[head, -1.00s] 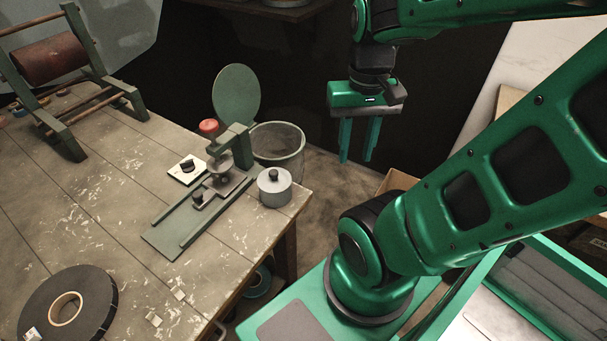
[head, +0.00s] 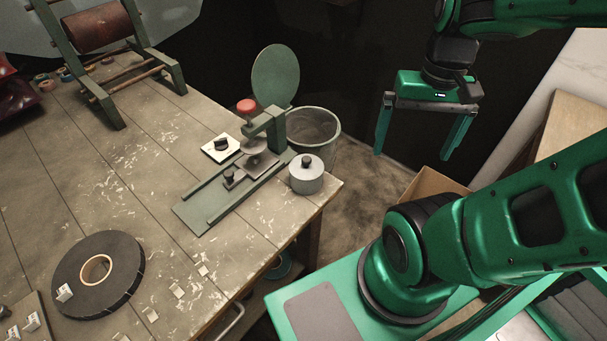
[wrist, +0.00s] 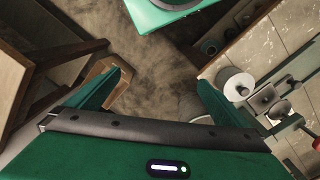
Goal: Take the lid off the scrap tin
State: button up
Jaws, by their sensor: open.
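The scrap tin (head: 307,184) is a small round grey metal tin near the right corner of the workbench. Its lid (head: 307,163) sits on top and has a black knob in the middle. The tin also shows at the right in the wrist view (wrist: 233,82). My gripper (head: 412,154) is open and empty, with its two green fingers wide apart. It hangs in the air beyond the bench edge, right of the tin and apart from it. Both fingers (wrist: 158,80) also show in the wrist view, with floor between them.
A green bench device (head: 268,125) with a red knob and a round plate stands just left of the tin. A grey bin (head: 320,124) is behind the bench edge. A large black tape roll (head: 98,270) lies at front left. A cardboard box (head: 432,184) is below my gripper.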

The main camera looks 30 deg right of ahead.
aim_at(302, 168)
jog(key=u, duration=1.3)
jog(key=k, duration=0.35)
jog(key=z, duration=0.1)
